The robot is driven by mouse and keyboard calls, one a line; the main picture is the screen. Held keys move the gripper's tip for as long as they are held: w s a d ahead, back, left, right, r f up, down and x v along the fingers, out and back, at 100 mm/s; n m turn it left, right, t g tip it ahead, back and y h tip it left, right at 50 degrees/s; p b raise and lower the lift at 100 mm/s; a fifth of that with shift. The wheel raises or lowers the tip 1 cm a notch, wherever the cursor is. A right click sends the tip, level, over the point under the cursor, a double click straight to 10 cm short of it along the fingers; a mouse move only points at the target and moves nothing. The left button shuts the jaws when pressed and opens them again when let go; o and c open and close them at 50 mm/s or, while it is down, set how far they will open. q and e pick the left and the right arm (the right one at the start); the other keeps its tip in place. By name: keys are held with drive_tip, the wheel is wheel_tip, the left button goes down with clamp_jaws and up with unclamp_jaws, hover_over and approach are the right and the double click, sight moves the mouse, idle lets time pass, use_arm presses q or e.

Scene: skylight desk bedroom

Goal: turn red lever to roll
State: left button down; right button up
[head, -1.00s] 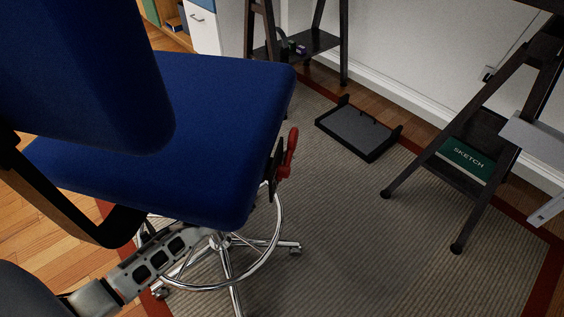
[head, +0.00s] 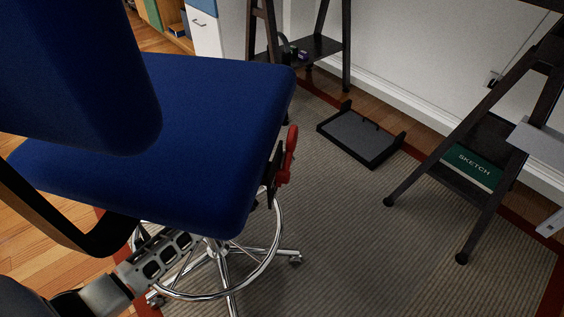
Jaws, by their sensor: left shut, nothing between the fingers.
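The red lever (head: 287,155) sticks out beside the right edge of the blue chair seat (head: 210,130), on a dark bracket. It stands nearly upright. My left gripper (head: 186,242) comes in from the lower left, below the near edge of the seat and beside the chrome base. It is shut and empty, its tips partly hidden by the seat edge. It is well to the left of the lever and apart from it. My right gripper is not in view.
The blue backrest (head: 75,75) and its black support arm fill the left side. The chrome foot ring and casters (head: 295,261) stand on the striped rug (head: 380,270). A black tray (head: 360,138) and a trestle with a green sketch book (head: 472,168) are at right. Open rug lies right of the chair.

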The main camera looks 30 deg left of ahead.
use_arm(q)
drive_tip(key=shift+r, duration=0.55)
idle(1.7)
